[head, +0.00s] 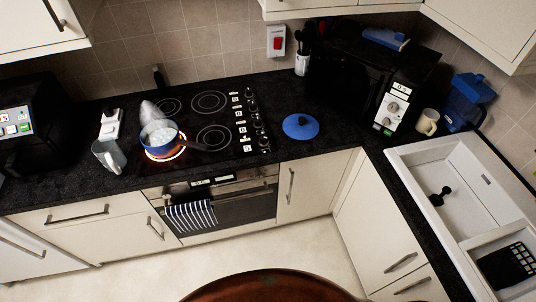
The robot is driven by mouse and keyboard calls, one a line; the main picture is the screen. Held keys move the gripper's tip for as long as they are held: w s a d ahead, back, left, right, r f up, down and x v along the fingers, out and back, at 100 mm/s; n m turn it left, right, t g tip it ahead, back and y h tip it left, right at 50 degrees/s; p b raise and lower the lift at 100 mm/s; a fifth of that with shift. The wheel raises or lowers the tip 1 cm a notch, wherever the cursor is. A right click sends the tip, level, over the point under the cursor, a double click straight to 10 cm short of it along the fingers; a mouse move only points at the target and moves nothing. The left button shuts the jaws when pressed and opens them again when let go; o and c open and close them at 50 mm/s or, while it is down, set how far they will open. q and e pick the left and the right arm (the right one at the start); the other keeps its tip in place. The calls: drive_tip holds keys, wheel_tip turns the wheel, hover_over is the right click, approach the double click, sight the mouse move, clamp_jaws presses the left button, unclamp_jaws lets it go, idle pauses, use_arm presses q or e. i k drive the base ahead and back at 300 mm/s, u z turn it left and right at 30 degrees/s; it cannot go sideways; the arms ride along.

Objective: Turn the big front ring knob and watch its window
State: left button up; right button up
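The black hob (190,122) has a column of dark knobs (257,122) along its right side, with small white windows (241,122) to their left. The frontmost knob (264,142) is nearest the hob's front edge; its setting and the window's marks are too small to read. The front left ring (179,152) glows orange-white. The front right ring (214,138) and the back rings are dark. Neither gripper is in view.
A blue lid (300,126) lies right of the knobs. A glass jug (108,155) stands left of the pan. A striped towel (190,215) hangs on the oven handle. A microwave (365,85) fills the back corner; a sink (455,190) is at right. A round brown surface edges the bottom.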

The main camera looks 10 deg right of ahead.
sight(264, 142)
drive_tip(key=k, duration=0.75)
drive_tip(key=u, duration=0.85)
drive_tip(key=i, duration=1.5)
drive_tip(key=z, duration=0.35)
